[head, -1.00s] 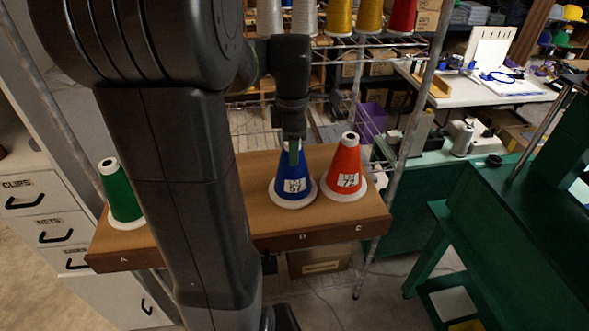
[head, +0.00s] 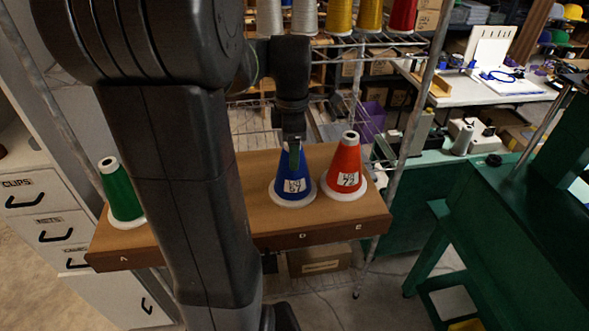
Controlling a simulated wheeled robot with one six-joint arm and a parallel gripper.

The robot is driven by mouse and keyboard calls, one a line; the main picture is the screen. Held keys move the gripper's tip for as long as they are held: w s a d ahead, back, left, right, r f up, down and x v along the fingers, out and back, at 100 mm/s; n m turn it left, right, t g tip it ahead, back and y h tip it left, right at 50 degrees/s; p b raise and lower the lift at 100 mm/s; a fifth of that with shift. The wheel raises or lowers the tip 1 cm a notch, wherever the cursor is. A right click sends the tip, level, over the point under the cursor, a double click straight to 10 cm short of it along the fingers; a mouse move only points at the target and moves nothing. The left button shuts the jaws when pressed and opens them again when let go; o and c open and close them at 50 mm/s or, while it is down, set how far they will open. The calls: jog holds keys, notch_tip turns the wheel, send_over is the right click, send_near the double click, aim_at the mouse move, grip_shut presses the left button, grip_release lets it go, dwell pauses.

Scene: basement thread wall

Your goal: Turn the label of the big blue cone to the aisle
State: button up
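The big blue cone (head: 281,187) stands upright on its white base on the brown wooden shelf, above the letter D. Its white label (head: 294,186) faces the camera; its small print is hard to read. My gripper (head: 294,157) points down at the cone's top, with a greenish finger in front of the upper blue part. The finger overlaps the cone in this view. I cannot tell whether the fingers touch it or how far they are apart. My arm hides the middle of the shelf.
A red cone (head: 346,163) with a label reading about 72 stands close on the right, its base near the blue cone's. A green cone (head: 121,190) stands at the left end of the shelf (head: 290,221). A metal rack post (head: 404,158) rises at the right. More cones stand on the rack above.

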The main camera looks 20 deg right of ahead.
notch_tip(320, 180, up, 14)
jog(key=b, duration=0.1)
dwell(0.5)
jog(key=shift+f, duration=0.2)
notch_tip(320, 180, down, 14)
jog(key=shift+r+p, duration=0.2)
jog(key=shift+p, duration=0.3)
jog(key=shift+r, duration=0.15)
